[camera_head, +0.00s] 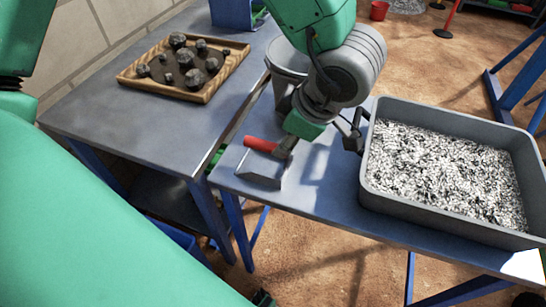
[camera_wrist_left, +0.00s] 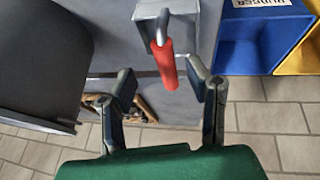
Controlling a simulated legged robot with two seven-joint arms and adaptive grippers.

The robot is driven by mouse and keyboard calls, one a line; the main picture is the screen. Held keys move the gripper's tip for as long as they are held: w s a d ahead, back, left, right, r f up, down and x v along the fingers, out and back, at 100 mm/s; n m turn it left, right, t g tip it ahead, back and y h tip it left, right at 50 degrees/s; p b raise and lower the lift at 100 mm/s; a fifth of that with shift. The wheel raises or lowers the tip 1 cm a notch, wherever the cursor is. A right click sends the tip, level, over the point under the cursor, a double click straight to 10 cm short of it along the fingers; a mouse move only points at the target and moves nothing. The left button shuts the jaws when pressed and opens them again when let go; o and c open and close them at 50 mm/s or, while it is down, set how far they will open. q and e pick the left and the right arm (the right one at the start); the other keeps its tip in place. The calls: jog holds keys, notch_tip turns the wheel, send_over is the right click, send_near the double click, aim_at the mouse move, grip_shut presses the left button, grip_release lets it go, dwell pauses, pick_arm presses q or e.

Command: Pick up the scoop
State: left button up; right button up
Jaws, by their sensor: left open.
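The scoop lies on the grey-blue table in the head view, its red handle (camera_head: 260,145) above a grey metal pan (camera_head: 262,170). In the left wrist view the red handle (camera_wrist_left: 167,66) points toward the gripper from a bent metal neck, with the pan (camera_wrist_left: 170,12) at the top edge. My left gripper (camera_wrist_left: 169,88) is open, its two dark fingers apart on either side of the line of the handle. In the head view the gripper (camera_head: 318,140) is beside the scoop, partly hidden by its own wrist. The right gripper is not in view.
A grey bin of black-and-white gravel (camera_head: 445,170) stands close to the right of the gripper. A grey bucket (camera_head: 285,70) is behind the arm. A wooden tray of dark rocks (camera_head: 185,68) sits on the left table. The wrist view shows blue (camera_wrist_left: 262,35) and yellow (camera_wrist_left: 302,58) bins.

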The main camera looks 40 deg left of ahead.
aim_at(275, 146)
pick_arm(q)
jog(key=shift+a+f, duration=0.2)
jog(key=shift+a, duration=0.05)
jog(key=x, duration=0.1)
jog(key=b+x, duration=0.1)
jog(key=x, duration=0.2)
jog(key=shift+s+a+f+b, duration=0.3)
jog(key=shift+f, duration=0.2)
jog(key=shift+d+r, duration=0.1)
grip_shut()
